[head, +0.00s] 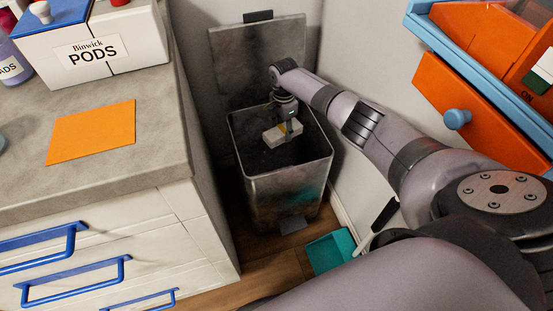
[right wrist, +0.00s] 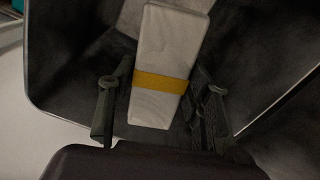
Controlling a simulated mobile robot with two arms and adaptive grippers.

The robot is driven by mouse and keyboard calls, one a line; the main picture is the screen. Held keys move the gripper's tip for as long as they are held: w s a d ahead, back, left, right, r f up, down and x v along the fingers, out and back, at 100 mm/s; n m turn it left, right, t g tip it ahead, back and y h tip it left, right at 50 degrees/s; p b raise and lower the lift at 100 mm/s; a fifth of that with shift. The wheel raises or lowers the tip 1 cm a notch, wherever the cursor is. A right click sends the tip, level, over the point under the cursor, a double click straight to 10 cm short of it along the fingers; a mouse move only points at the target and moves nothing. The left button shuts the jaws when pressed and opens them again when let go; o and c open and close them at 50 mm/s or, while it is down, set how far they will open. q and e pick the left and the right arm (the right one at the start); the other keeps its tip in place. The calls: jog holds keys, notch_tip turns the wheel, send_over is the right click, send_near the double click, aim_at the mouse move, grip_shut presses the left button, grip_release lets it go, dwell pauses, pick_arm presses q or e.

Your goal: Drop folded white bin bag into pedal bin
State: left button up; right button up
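The folded white bin bag (head: 271,137) is a flat white packet with a yellow band. It is at the mouth of the grey metal pedal bin (head: 285,190), whose lid (head: 258,48) stands open at the back. My right gripper (head: 288,136) points down into the bin mouth with its fingers at the bag. In the right wrist view the bag (right wrist: 155,108) lies between the two fingers (right wrist: 160,108), which close on its sides near the band. The bag's far end extends away from the gripper. My left gripper is not in view.
A grey counter (head: 165,115) with an orange sheet (head: 92,131) and a Binwick pods box (head: 110,45) is at the left. Orange drawers (head: 485,110) are at the right. A teal dustpan (head: 328,252) lies on the floor beside the bin. Walls stand close behind.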

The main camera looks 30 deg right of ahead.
jog(key=o, duration=0.4)
notch_tip(320, 180, up, 12)
jog(key=shift+r, duration=0.1)
dwell(0.6)
jog(key=shift+s, duration=0.1)
